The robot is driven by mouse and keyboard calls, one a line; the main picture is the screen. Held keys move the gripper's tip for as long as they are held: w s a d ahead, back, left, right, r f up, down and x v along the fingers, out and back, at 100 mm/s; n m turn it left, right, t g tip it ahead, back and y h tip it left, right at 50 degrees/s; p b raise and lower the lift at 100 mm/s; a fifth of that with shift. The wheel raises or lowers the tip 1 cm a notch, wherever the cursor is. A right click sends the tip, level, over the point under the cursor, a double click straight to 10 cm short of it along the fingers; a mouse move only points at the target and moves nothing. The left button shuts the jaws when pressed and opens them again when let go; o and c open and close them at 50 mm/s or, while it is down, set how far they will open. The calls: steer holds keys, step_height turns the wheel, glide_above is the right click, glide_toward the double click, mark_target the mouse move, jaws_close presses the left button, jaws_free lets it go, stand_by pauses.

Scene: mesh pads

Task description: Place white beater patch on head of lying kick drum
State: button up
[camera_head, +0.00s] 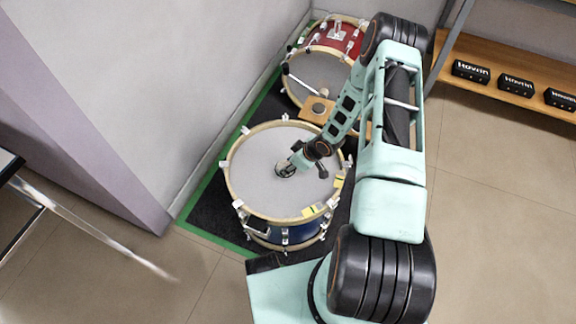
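The lying kick drum is blue with a pale wooden hoop, and its grey-white head (262,194) faces up. My gripper (287,171) is low over the middle of this head, at or very near the surface. Its fingers look small and dark, and I cannot tell whether they are open or shut. A small pale bit shows at the fingertips, but I cannot tell whether it is the white beater patch. No patch shows clearly elsewhere on the head.
A red drum (350,36) stands behind, with a beater rod in front of its head. A small wooden block (316,108) with a dark disc is beside it. Yellow tabs (313,211) are on the near hoop. Walls bound the left; a shelf (515,75) with black boxes is right.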

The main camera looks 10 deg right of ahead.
steer(key=shift+f, duration=0.2)
steer(key=o, duration=1.1)
steer(key=shift+r, duration=0.1)
steer(key=shift+r, duration=0.1)
steer(key=shift+s+d+r, duration=0.1)
steer(key=shift+r, duration=0.25)
steer(key=p+v, duration=0.4)
steer(key=v, duration=0.7)
steer(key=shift+r, duration=0.15)
